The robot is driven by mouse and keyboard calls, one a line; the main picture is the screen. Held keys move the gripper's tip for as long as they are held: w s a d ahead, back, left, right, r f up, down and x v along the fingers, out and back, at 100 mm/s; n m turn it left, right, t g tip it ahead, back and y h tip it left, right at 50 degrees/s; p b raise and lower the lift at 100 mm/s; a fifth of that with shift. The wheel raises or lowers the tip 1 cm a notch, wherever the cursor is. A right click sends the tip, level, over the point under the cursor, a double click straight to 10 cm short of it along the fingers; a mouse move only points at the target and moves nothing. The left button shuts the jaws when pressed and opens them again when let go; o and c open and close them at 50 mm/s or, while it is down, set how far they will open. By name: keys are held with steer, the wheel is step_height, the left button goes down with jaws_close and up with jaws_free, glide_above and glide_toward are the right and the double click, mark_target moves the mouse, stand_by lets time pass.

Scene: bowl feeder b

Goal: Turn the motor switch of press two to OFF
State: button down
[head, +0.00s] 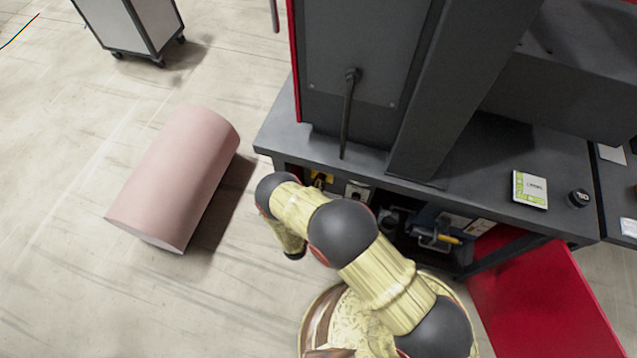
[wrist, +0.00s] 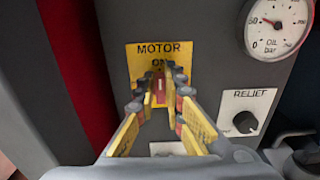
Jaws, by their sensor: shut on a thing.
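The motor switch (wrist: 159,84) is a small red knob on a yellow plate (wrist: 137,58). In the wrist view the plate reads MOTOR, with ON just above the knob. The knob looks upright, its pale mark toward ON; the plate's lower part is hidden by my fingers. My gripper (wrist: 158,92) is shut on the switch, one finger on each side of it. In the head view a bit of yellow (head: 321,180) shows under the bench edge beside my arm, and my fingers are hidden there.
Right of the switch are a RELIEF knob (wrist: 246,122) and an oil pressure gauge (wrist: 277,23). A red panel (wrist: 75,75) edges the left. A pink cylinder (head: 175,180) lies on the floor at left; a red panel (head: 540,300) stands at right.

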steer(key=shift+a+n, duration=0.1)
steer(key=shift+n, duration=0.2)
steer(key=n, duration=0.5)
steer(key=a+n, duration=0.1)
steer(key=n, duration=0.2)
steer(key=shift+w+f, duration=0.2)
steer(key=shift+f, duration=0.05)
steer(key=n, duration=0.4)
steer(key=shift+w+a+f+n, duration=0.1)
steer(key=shift+a+f+n, duration=0.15)
steer(key=shift+f+n, duration=0.05)
steer(key=n, duration=0.4)
steer(key=shift+f+n, duration=0.3)
steer(key=shift+f, duration=0.1)
steer(key=shift+a, duration=0.1)
steer(key=c, duration=1.9)
jaws_free()
